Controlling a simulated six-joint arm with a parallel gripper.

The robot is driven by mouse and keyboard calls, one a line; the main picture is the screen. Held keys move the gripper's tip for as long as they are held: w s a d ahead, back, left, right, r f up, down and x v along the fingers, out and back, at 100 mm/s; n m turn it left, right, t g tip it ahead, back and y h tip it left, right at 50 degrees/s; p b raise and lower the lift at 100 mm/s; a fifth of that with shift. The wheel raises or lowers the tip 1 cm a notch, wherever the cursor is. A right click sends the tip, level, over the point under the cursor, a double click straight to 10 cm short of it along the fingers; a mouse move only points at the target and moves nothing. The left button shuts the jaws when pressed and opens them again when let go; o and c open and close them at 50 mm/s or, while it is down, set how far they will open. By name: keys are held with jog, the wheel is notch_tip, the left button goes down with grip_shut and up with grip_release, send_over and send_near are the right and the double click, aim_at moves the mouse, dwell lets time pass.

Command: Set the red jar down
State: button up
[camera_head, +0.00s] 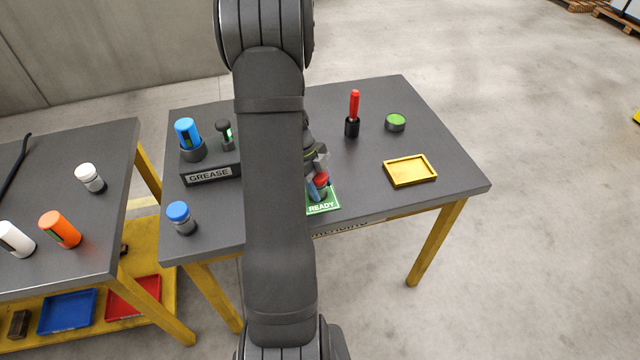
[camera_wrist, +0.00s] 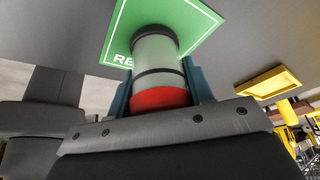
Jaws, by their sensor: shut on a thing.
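The red jar, a grey cylinder with a red cap, is between my gripper's fingers at the green READY mat (camera_head: 326,207). In the head view its red cap (camera_head: 321,179) shows beside my arm, which hides part of it. In the wrist view the jar (camera_wrist: 157,65) is upside down in the picture, its base over the green mat (camera_wrist: 197,20). My gripper (camera_wrist: 160,80) is shut on the jar, with a blue finger on each side. The base looks at or very near the mat; I cannot tell whether it touches.
A yellow tray (camera_head: 410,170), a green-topped tin (camera_head: 395,122) and a red-handled tool (camera_head: 353,112) stand to the right. A blue-capped jar (camera_head: 181,218) and the GREASE rack (camera_head: 211,173) are left of my arm. The table's front edge is close to the mat.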

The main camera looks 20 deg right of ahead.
aim_at(320, 175)
jog(key=o, duration=1.1)
jog(key=shift+f, duration=0.1)
jog(key=v, duration=1.2)
jog(key=x, duration=1.2)
jog(key=shift+s+f, duration=0.1)
jog(key=shift+f, duration=0.05)
notch_tip(320, 175, up, 3)
jog(key=shift+r, duration=0.7)
